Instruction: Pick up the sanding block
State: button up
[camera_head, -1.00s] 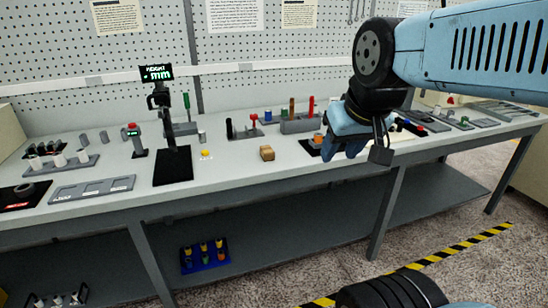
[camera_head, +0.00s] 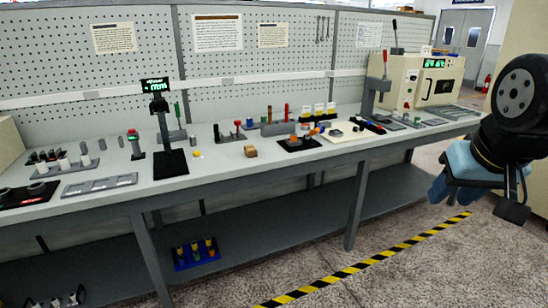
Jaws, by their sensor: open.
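A small tan-brown block (camera_head: 250,151), which looks like the sanding block, sits on the grey workbench top (camera_head: 225,165) near its front edge, left of the middle of the view. My gripper (camera_head: 476,203) is at the far right, out in front of the bench and well apart from the block. It is open and seems empty, pointing downward. Nothing hides the block.
Left of the block stand a yellow button (camera_head: 197,155) and a height gauge (camera_head: 162,120) on a black base. To its right is a black pad with orange parts (camera_head: 297,143). Beige machines (camera_head: 430,80) stand at the back right. Striped floor tape (camera_head: 370,262) runs before the bench.

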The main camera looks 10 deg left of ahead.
aim_at(250, 151)
jog(key=u, duration=0.25)
jog(key=i, duration=0.45)
jog(key=u, duration=0.55)
jog(key=i, duration=1.3)
jog(key=z, duration=0.65)
jog(key=k, duration=0.9)
jog(key=z, duration=0.2)
jog(key=i, duration=0.9)
jog(key=u, duration=0.05)
